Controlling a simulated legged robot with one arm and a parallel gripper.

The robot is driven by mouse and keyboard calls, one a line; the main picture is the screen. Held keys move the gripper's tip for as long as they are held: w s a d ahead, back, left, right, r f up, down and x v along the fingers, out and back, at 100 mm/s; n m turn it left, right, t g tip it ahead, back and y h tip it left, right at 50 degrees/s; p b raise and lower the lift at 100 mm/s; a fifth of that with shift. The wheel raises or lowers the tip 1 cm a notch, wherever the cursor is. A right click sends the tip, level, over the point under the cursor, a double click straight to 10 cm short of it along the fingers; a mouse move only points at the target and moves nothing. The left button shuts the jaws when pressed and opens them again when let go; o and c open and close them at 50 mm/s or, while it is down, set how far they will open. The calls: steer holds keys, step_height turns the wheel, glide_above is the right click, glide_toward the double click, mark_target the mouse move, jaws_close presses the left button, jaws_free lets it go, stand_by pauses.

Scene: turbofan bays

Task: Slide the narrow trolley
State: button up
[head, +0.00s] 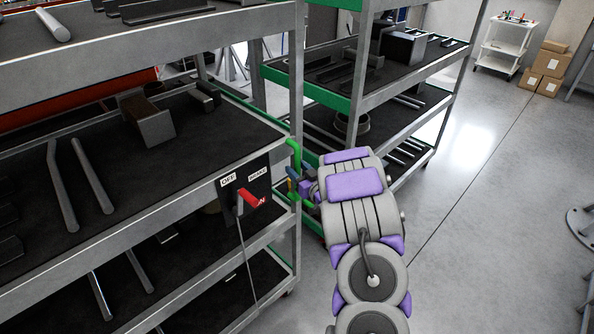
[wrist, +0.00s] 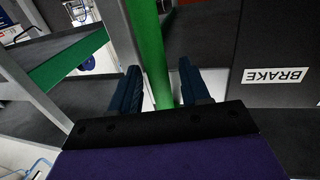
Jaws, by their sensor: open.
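The near grey trolley (head: 200,152) has black shelves and fills the left of the head view. A green handle bar (head: 293,157) stands upright at its right end. My gripper (head: 298,187) is at this bar. In the wrist view, the green bar (wrist: 148,50) runs between the two dark blue fingers of my open gripper (wrist: 160,90), with a gap showing beside it; whether a finger touches it I cannot tell. A black panel (head: 234,202) on the trolley's end carries OFF and BRAKE labels and a red lever (head: 252,198), which points right and down.
Another grey rack with green ends (head: 357,95) stands just behind, loaded with dark parts. A white cart (head: 506,46) and cardboard boxes (head: 551,62) stand far back right. The grey floor (head: 480,200) to the right is mostly clear, with a round metal base at the right edge.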

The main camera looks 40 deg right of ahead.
steer(key=shift+w+d, duration=0.1)
steer(key=shift+w, duration=0.35)
jaws_close()
stand_by(0.4)
